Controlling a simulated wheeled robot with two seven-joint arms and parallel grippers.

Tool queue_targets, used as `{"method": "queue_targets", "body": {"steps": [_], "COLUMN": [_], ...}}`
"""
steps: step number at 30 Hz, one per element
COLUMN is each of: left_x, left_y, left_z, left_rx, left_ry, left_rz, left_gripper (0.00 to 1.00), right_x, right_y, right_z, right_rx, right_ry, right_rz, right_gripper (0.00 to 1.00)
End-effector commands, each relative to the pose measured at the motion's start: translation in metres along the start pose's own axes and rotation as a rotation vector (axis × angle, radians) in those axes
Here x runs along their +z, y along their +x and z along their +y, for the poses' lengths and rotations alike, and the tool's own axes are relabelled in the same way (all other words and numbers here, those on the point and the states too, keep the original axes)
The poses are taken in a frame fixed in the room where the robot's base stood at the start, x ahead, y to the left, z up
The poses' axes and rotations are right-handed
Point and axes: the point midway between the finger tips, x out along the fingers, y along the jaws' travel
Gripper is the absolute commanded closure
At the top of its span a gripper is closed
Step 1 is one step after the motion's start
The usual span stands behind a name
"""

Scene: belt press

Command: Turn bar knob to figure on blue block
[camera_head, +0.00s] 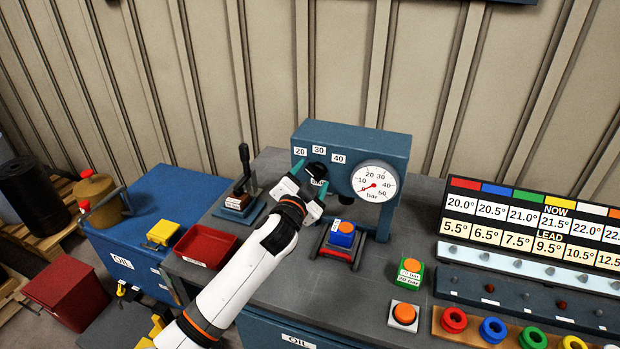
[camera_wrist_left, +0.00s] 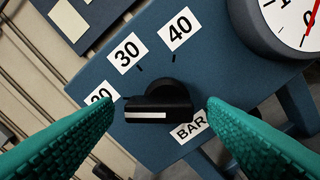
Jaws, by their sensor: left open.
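The black bar knob (camera_wrist_left: 160,104) sits on the blue press housing (camera_head: 301,136), below labels 20, 30 and 40 and beside a BAR label. Its white-striped end points left, toward the 20 label. My left gripper (camera_wrist_left: 161,110) is open, with one teal finger on each side of the knob; I cannot tell whether they touch it. In the head view the left gripper (camera_head: 312,180) is at the housing front and partly hides the knob. The blue block (camera_head: 341,240) stands in the press below, orange on top; its white label is too small to read.
A round bar gauge (camera_head: 374,182) is right of the knob, its red needle at the low end. A green block (camera_head: 409,273) and an orange button (camera_head: 404,314) are to the right. A lever (camera_head: 244,170) and red tray (camera_head: 205,245) are left.

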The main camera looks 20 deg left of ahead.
Motion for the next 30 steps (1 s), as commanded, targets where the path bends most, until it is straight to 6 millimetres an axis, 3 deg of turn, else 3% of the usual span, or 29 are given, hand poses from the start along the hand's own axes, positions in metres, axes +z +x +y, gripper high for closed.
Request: {"method": "queue_targets", "body": {"steps": [1,9,20,30], "left_x": [0.0,0.0,0.001,0.003], "left_y": [0.0,0.0,0.0,0.0], "left_z": [0.0,0.0,0.0,0.001], "left_rx": [0.0,0.0,-0.001,0.0], "left_ry": [0.0,0.0,0.066,0.321], "left_rz": [0.0,0.001,0.001,0.0], "left_gripper": [0.38,0.79,0.79,0.79], "right_x": [0.0,0.0,0.0,0.001], "right_y": [0.0,0.0,-0.003,-0.014], "right_z": [0.001,0.001,0.001,0.001], "right_rx": [0.001,0.002,0.002,0.001], "right_ry": [0.0,0.0,0.0,-0.001], "right_rz": [0.0,0.0,0.0,0.0], "right_gripper": [0.64,0.64,0.64,0.64]}}
